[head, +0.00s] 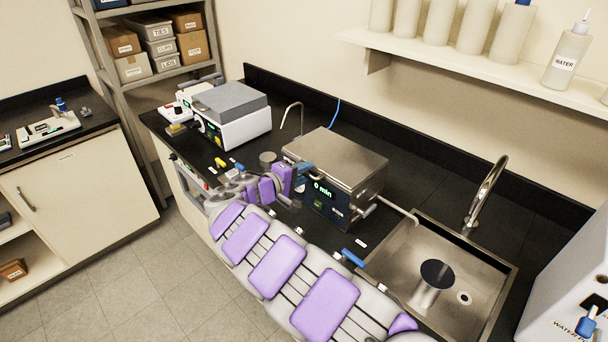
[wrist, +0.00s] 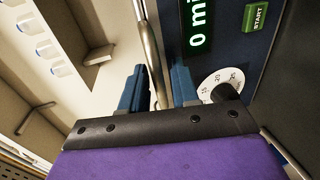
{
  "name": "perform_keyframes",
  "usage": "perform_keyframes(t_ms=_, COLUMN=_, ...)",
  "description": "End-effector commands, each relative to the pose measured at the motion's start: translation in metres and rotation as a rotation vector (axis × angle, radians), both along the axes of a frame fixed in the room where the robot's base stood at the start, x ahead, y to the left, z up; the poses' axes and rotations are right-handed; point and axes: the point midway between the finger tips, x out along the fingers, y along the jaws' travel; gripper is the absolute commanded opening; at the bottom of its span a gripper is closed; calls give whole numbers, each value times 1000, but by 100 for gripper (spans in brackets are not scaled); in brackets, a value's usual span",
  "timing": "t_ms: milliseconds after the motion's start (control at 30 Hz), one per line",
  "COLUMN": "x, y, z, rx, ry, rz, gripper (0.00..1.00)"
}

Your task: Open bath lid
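The bath (head: 335,180) is a dark-blue-fronted box with a flat steel lid (head: 340,157), which lies shut on top. Its front panel reads 0 min. My gripper (head: 304,172) is at the front left of the bath, by the lid's front edge. In the wrist view my gripper (wrist: 158,90) has its two blue fingers apart. A metal bar (wrist: 151,50), which looks like the lid's handle, runs between them. I cannot tell whether either finger touches it. The wrist view also shows the panel with a green START button (wrist: 258,17) and a dial (wrist: 222,86).
A steel sink (head: 478,273) with a faucet (head: 487,190) and a dark-topped cup (head: 437,275) lies right of the bath. A grey-lidded white device (head: 228,112) stands to the left on the black counter. A shelf (head: 480,60) with bottles hangs above.

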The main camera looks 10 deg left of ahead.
Motion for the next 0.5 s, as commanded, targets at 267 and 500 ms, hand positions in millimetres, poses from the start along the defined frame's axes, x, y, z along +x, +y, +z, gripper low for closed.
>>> perform_keyframes(t_ms=267, x=3, y=-2, z=-1, rx=-1, ry=0, rz=0, gripper=30)
perform_keyframes(t_ms=500, x=3, y=-2, z=-1, rx=-1, ry=1, rz=-1, gripper=13)
